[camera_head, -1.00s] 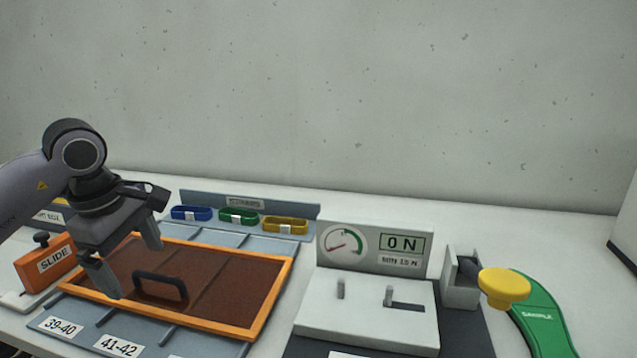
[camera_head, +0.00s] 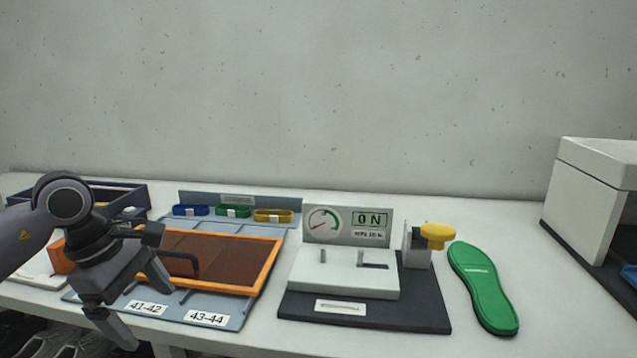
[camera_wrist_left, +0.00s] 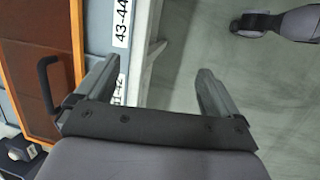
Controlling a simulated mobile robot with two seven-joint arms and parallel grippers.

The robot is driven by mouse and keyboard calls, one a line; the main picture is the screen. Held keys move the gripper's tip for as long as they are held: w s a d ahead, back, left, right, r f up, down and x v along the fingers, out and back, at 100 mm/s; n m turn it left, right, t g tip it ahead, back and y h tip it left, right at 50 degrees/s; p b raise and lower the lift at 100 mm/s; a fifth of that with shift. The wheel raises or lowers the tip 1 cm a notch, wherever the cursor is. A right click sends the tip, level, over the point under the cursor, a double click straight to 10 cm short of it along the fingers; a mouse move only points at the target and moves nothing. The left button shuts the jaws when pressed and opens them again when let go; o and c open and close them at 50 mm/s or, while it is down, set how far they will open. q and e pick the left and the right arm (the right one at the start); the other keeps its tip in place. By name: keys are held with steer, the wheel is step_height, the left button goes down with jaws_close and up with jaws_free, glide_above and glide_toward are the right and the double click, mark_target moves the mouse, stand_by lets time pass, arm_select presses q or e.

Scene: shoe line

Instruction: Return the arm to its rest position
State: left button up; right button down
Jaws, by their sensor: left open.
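My left gripper (camera_head: 146,308) is open and empty. In the head view it hangs at the front left, over the table's front edge, in front of the orange-framed brown panel (camera_head: 232,259). In the left wrist view the two fingers of the left gripper (camera_wrist_left: 158,85) are spread apart with grey floor between them. The panel's dark handle (camera_wrist_left: 47,82) stands to the left of the fingers there, apart from them. My right gripper is not identifiable in the head view. A dark grey arm part shows at the top right of the left wrist view.
A gauge fixture (camera_head: 345,285) with a yellow knob (camera_head: 437,236) stands mid-table, a green insole (camera_head: 484,288) to its right. Blue, green and yellow bands (camera_head: 273,216) sit behind the panel. A white box (camera_head: 597,200) is at right. Shoes lie below the table at left.

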arm_select(q)
steer(key=s+d+r+n+h+p, duration=0.1)
steer(key=s+d+n+h+p, duration=0.15)
steer(key=d+n+h, duration=0.5)
steer(key=s+d+n+h+p, duration=0.1)
steer(key=s+d+n+h, duration=0.2)
steer(key=d+h, duration=0.8)
steer(key=w+a+f+n+t+y+p, duration=0.1)
steer(key=a+f+n+t+y, duration=0.4)
steer(key=n, duration=1)
steer(key=w+f+n+t+y+p, duration=0.15)
steer(key=f+n+t+y, duration=0.25)
steer(key=n+t+y, duration=0.8)
steer(key=s+a+f+n+g+y+p, duration=0.1)
steer(key=s+a+f+n+g, duration=0.1)
steer(key=s+f+n+g, duration=0.2)
steer(key=s+a+f+n+g+y+p, duration=0.1)
steer(key=s+a+f+n+g, duration=0.2)
steer(key=s+f+n, duration=0.7)
step_height(320, 180, down, 2)
steer(key=shift+f+n+g, duration=0.15)
steer(key=shift+n+g, duration=0.5)
steer(key=shift+g, duration=0.05)
arm_select(e)
step_height(320, 180, up, 7)
steer(key=d, duration=0.1)
steer(key=shift+f, duration=0.15)
steer(key=shift+w, duration=0.15)
